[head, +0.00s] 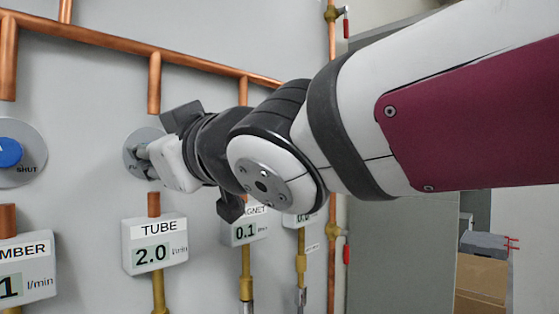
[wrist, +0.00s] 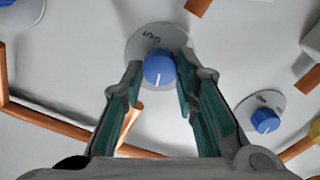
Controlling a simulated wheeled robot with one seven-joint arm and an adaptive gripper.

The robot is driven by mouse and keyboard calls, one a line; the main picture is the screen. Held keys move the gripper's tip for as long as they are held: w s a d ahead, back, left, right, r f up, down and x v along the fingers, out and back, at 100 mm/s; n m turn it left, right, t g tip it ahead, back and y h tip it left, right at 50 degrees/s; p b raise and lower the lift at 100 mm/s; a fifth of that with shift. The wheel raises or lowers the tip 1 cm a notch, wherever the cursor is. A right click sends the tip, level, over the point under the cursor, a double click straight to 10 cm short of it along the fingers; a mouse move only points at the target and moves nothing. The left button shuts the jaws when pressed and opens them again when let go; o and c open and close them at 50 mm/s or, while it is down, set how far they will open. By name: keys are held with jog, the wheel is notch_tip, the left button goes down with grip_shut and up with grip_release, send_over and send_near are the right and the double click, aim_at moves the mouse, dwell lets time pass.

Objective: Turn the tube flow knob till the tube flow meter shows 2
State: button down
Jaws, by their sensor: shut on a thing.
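The tube flow knob is a blue knob (wrist: 159,70) with a white line, on a round grey dial plate (wrist: 138,42) marked SHUT. In the head view my gripper and arm hide the knob, and only part of its dial plate (head: 131,158) shows. My gripper (wrist: 159,75) has its two fingers on either side of the knob, shut on it. The tube flow meter (head: 155,250), a white box labelled TUBE, reads 2.0 l/min. It sits on the pipe below the dial.
Left of it are another blue knob (head: 9,152) and the chamber meter (head: 25,268). The magnet meter (head: 245,230) is to the right, partly hidden by my arm. Copper pipes (head: 153,82) run along the wall. Another blue knob (wrist: 265,120) shows in the wrist view.

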jog(key=shift+n, duration=0.7)
jog(key=c, duration=1.2)
grip_release()
jog(key=shift+c, duration=0.2)
jog(key=shift+s, duration=0.1)
jog(key=v, duration=1.2)
